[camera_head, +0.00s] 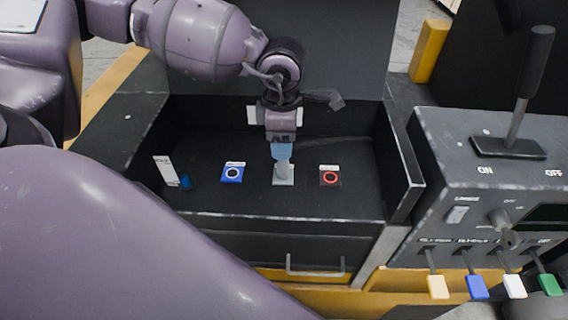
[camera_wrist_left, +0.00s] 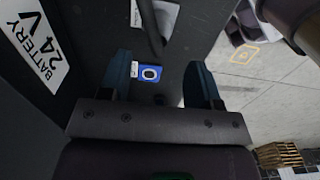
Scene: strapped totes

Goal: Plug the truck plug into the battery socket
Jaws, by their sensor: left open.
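My left gripper (camera_head: 281,152) hangs over the middle of the black battery bay (camera_head: 225,217), jaws pointing down. In the left wrist view its two dark blue fingers (camera_wrist_left: 160,65) are apart with nothing held. A blue square with a dark ring (camera_head: 232,173) is on the bay floor left of the gripper; in the wrist view a blue square (camera_wrist_left: 150,73) shows between the fingers. A grey upright piece on a light square base (camera_head: 284,177) is just below the gripper. A red-ringed square (camera_head: 330,176) is to its right. I cannot tell which piece is the truck plug.
A white label (camera_head: 165,170) and a small blue piece (camera_head: 186,183) are at the bay's left; a BATTERY 24 V label (camera_wrist_left: 35,50) shows in the wrist view. Bay walls enclose the space. A control panel (camera_head: 450,180) with a black lever (camera_head: 530,85) stands right.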

